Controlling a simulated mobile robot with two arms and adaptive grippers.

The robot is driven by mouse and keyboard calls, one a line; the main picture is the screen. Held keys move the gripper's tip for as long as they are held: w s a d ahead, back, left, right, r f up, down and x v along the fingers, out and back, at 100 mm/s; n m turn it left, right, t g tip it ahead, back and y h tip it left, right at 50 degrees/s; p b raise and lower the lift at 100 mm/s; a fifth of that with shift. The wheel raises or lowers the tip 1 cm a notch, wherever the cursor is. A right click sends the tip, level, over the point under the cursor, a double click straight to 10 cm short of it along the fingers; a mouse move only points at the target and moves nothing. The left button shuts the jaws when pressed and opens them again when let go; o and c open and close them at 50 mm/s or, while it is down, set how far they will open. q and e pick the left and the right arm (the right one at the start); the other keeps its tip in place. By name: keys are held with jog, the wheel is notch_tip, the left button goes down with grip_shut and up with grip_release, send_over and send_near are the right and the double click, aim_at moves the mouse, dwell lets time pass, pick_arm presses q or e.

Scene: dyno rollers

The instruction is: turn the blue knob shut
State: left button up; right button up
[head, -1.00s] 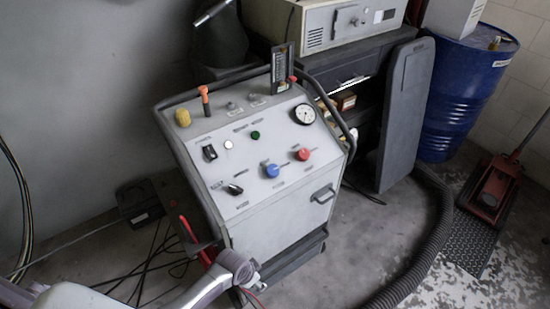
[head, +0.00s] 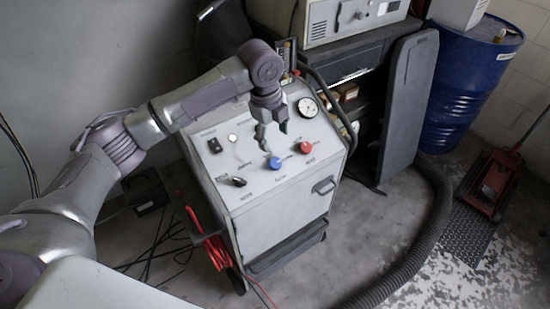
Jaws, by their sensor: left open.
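The blue knob (head: 275,163) sits on the sloped front panel of the grey machine cabinet (head: 275,220), to the left of and a little below a red knob (head: 305,147). My left arm comes in from the left and arches over the panel. My left gripper (head: 271,145) points down, open and empty, with its fingertips just above the blue knob in the picture. I cannot tell whether they touch it; the knob's front is still visible. My right gripper is not in view.
A black switch (head: 214,145), another black switch (head: 238,181) and a round gauge (head: 307,107) share the panel. A handrail (head: 335,105) edges its right side. A blue drum (head: 463,90), a hose (head: 437,215) and a red jack (head: 492,185) stand to the right.

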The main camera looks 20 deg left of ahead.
aim_at(275, 162)
pick_arm(q)
jog(key=shift+m, duration=0.3)
jog(key=f, duration=0.3)
jog(key=w+f+p, duration=0.1)
jog(key=f, duration=0.6)
jog(key=shift+w+a, duration=0.15)
jog(key=shift+w, duration=0.15)
jog(key=shift+w+f, duration=0.1)
jog(key=shift+f, duration=0.7)
jog(key=c, duration=1.1)
jog(key=shift+p, duration=0.3)
jog(key=shift+c, duration=0.2)
